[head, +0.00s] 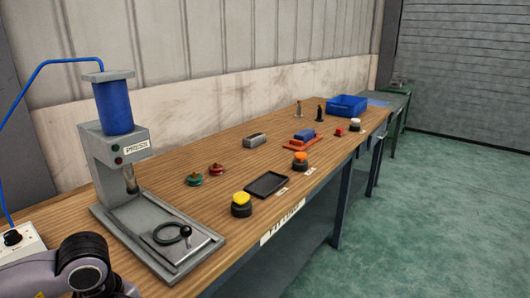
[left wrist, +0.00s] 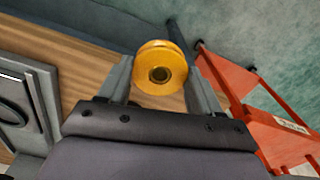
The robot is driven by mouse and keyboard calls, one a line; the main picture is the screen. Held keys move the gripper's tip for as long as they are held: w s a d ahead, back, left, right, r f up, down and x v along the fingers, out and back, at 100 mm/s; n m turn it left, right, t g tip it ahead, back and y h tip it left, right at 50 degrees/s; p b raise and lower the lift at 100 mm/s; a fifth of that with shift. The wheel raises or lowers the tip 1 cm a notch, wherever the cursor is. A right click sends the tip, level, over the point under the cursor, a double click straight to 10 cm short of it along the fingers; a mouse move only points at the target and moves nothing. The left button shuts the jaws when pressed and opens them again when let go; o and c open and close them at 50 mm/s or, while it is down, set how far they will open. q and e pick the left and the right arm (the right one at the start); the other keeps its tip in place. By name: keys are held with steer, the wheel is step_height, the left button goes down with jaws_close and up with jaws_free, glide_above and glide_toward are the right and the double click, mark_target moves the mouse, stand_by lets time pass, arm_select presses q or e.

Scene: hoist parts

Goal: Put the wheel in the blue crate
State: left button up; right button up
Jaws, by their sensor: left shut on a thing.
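The wheel (left wrist: 160,67) is a yellow grooved pulley with a dark centre hole, seen in the left wrist view. My left gripper (left wrist: 158,76) is shut on it, one finger on each side. The wheel and these fingers do not show in the head view, where only part of my arm is visible at the bottom left. The blue crate (head: 347,101) stands far along the bench in the head view, well away from my left gripper. My right gripper is in neither view.
A red frame (left wrist: 245,105) stands beside the bench in the left wrist view.

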arm_select(q)
step_height(320, 180, down, 10)
steer(key=s+m, duration=0.2)
steer(key=m, duration=1)
steer(key=shift+a+f, duration=0.15)
steer(key=shift+f, duration=0.1)
